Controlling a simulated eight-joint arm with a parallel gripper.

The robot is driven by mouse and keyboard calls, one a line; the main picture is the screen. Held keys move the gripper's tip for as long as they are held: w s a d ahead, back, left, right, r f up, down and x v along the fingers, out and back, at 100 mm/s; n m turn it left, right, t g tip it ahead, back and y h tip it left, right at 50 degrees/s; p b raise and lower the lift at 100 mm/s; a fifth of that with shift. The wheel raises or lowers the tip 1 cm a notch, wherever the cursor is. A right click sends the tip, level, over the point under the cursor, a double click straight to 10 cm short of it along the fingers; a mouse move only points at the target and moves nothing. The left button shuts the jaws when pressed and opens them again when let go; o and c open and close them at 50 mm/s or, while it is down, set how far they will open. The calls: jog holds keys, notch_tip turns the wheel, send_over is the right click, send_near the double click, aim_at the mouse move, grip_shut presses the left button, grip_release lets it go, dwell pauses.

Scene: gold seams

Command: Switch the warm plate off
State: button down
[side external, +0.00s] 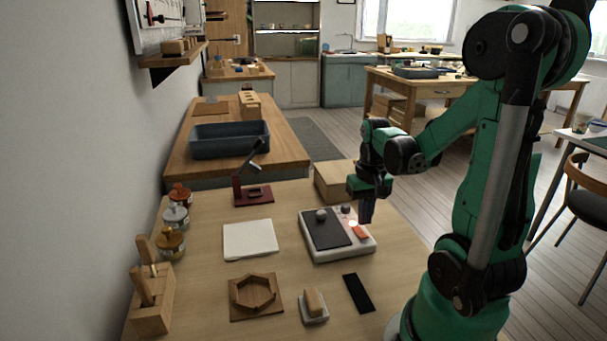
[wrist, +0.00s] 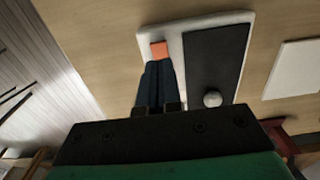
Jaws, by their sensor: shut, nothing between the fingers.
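The warm plate (side external: 345,254) is a white slab with a dark pad (side external: 327,229) on top, on the wooden table. It also shows in the wrist view (wrist: 205,20). An orange-red switch (side external: 360,233) sits on its right side in the side view, with a bright glow just behind it. The switch shows in the wrist view (wrist: 159,49) right at my fingertips. My gripper (side external: 366,220) points down with its fingers shut and empty, above the plate's right edge. I cannot tell whether the fingertips (wrist: 159,64) touch the switch.
A small grey round thing (side external: 321,214) rests on the pad. A cardboard-coloured box (side external: 334,182) stands behind the plate. A white square (side external: 250,239), a dark strip (side external: 358,293) and a block on a pale dish (side external: 314,306) lie around it. A dark red stand (side external: 253,196) is behind left.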

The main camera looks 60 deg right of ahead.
aim_at(362, 235)
jog(key=shift+f, duration=1.6)
dwell(0.9)
jog(key=shift+r, duration=3.5)
jog(key=w+a+r+n+t, duration=0.2)
jog(key=w+a+n+t, duration=0.1)
jog(key=a, duration=0.6)
jog(key=w+a+r+n+t, duration=0.1)
jog(key=w+a+n+t, duration=0.3)
jog(key=a, duration=0.5)
jog(key=shift+w+a+r+n, duration=0.25)
jog(key=shift+w+r+n, duration=0.25)
jog(key=shift+n, duration=0.5)
